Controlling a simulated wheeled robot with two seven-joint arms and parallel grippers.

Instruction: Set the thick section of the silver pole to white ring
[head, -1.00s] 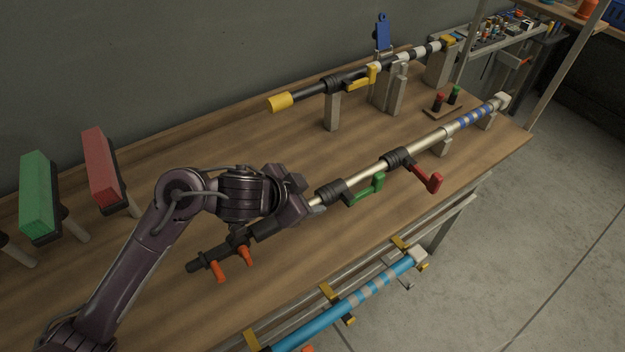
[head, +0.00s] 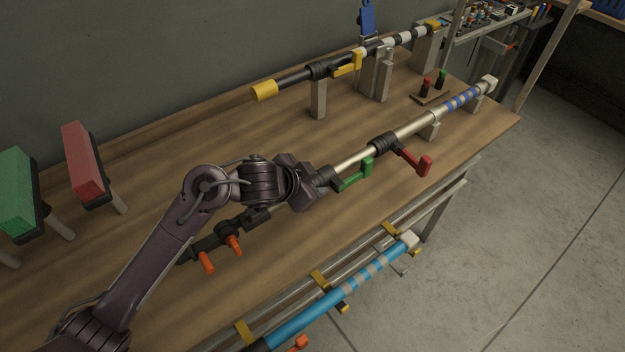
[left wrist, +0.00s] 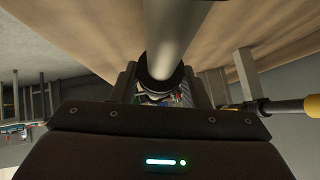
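The silver pole (head: 413,128) runs diagonally across the bench, with blue and pale bands (head: 462,99) toward its white far tip (head: 488,83). A black collar with a red lever (head: 424,165) sits midway; a green lever (head: 350,181) sits on a nearer collar. My left gripper (head: 318,181) is at this nearer collar, partly hiding it. In the left wrist view its fingers (left wrist: 164,86) lie on both sides of the black collar (left wrist: 165,77), with the silver tube (left wrist: 172,35) running away above; whether they press on it is unclear. My right gripper is not in view.
A black pole with a yellow end (head: 264,90) rests on blocks behind. A blue pole (head: 310,310) hangs at the bench front. Red (head: 84,160) and green (head: 14,190) blocks stand at left.

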